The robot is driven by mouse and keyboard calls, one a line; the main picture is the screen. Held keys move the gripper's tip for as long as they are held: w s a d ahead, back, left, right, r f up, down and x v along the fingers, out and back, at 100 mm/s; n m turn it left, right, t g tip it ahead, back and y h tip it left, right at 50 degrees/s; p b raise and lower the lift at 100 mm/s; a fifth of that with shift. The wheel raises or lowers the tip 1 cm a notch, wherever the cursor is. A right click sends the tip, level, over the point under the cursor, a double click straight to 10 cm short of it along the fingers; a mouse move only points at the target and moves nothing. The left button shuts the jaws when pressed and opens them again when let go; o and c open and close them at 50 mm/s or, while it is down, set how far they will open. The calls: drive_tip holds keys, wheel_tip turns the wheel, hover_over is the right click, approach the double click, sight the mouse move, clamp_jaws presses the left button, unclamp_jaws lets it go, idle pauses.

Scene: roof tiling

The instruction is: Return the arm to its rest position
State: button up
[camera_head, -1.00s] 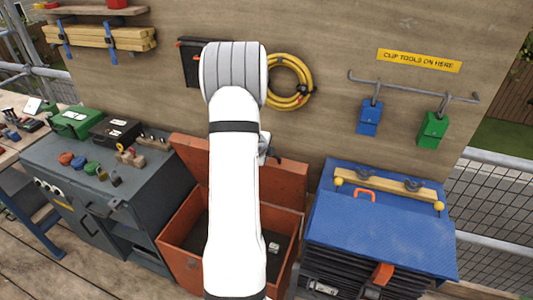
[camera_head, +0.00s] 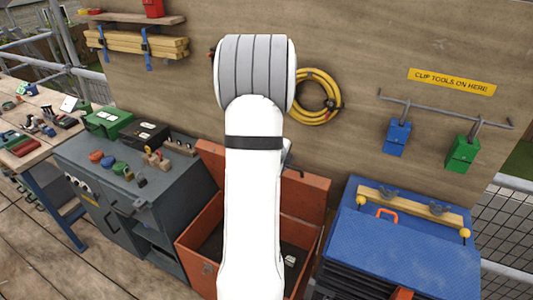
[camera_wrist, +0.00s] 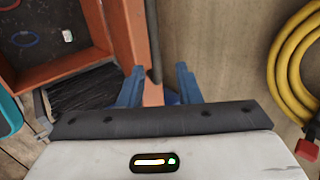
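My white arm stands upright in the middle of the head view and hides most of my gripper; only a grey sliver shows at the arm's right side. In the wrist view my gripper (camera_wrist: 158,80) has its two blue fingers spread apart, with no held object visible between them. Behind the fingers are an orange edge and a dark rod-like strip. The open orange box (camera_head: 198,240) is behind my arm in the head view, and its dark inside (camera_wrist: 45,30) shows at the upper left of the wrist view.
A grey cabinet (camera_head: 95,165) with small items on top stands left. A blue-topped unit (camera_head: 400,250) stands right. A yellow hose coil (camera_head: 318,78) hangs on the board behind my arm. Blue (camera_head: 397,138) and green (camera_head: 461,153) tool pouches hang right of it.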

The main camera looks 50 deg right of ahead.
drive_tip(key=w+a+r+m+b, duration=0.1)
drive_tip(key=w+a+r+m, duration=0.3)
drive_tip(key=a+m, duration=0.55)
drive_tip(key=w+a+r+m+b, duration=0.2)
drive_tip(key=a+r+m, duration=0.5)
drive_tip(key=a+m, duration=0.25)
drive_tip(key=s+a+m+t+y+b, duration=0.1)
drive_tip(key=s+a+m+y, duration=0.3)
drive_tip(key=a+m, duration=0.5)
drive_tip(key=s+a+m+t+y+b, duration=0.1)
drive_tip(key=s+a+m+y, duration=0.3)
drive_tip(key=a+m, duration=0.6)
drive_tip(key=a, duration=1.2)
drive_tip(key=shift+a+f, duration=0.2)
drive_tip(key=shift+f, duration=0.1)
drive_tip(key=shift+s, duration=0.1)
